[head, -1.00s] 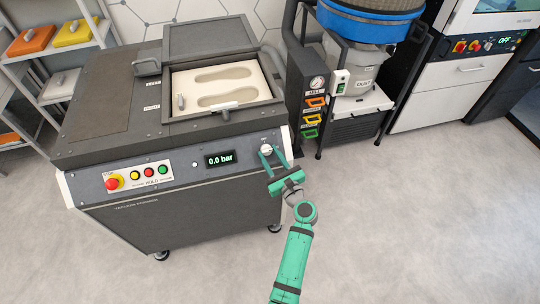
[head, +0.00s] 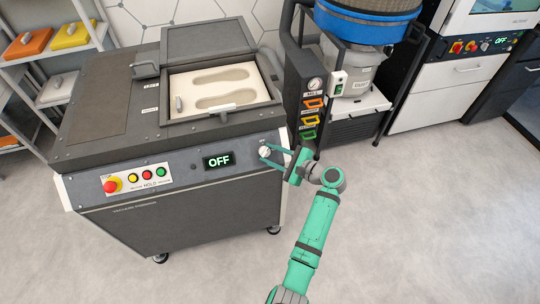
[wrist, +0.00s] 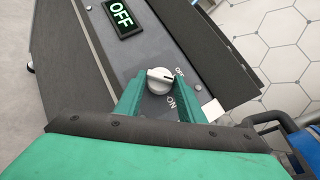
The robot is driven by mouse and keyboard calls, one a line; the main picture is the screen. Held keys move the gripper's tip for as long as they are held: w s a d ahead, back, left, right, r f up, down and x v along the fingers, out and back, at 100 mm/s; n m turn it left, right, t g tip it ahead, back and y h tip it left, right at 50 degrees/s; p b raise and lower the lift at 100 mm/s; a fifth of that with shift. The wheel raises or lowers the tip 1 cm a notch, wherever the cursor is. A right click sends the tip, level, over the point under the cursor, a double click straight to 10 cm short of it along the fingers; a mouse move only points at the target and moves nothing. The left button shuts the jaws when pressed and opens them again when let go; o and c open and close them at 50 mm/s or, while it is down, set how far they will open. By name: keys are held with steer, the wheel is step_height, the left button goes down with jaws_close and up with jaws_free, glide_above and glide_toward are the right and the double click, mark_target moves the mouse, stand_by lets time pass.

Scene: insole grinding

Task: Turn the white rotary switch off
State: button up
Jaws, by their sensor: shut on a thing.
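The white rotary switch (head: 264,151) is on the front panel of the dark vacuum machine, near its right end. In the wrist view the switch (wrist: 159,80) sits between my two green fingers, with the labels OFF and ON beside it. My gripper (head: 267,153) is shut on the switch, one finger on each side, and comes at it from the right. The gripper also fills the lower part of the wrist view (wrist: 158,98). The display (head: 219,161) left of the switch reads OFF in the head view, and also in the wrist view (wrist: 121,14).
A red emergency button and several small coloured buttons (head: 147,176) sit on the panel's left. A tray with two insole shapes (head: 220,112) is on top. A mill with coloured handles (head: 311,118) stands at the right. The floor in front is clear.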

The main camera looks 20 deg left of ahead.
steer(key=n+g, duration=0.1)
steer(key=n, duration=0.1)
steer(key=n+g+h, duration=0.1)
steer(key=n, duration=0.1)
steer(key=w+r+n+g+h, duration=0.1)
steer(key=shift+n+g, duration=0.4)
steer(key=shift+w+a+r+n+g+h, duration=0.15)
steer(key=shift+n+g+h, duration=0.2)
steer(key=shift+n+h, duration=0.35)
steer(key=shift+a+r+n+g+h, duration=0.1)
steer(key=shift+n+g+h, duration=0.35)
steer(key=shift+n, duration=0.45)
steer(key=o, duration=0.7)
steer(key=shift+d, duration=0.1)
steer(key=v, duration=1)
steer(key=shift+r, duration=0.3)
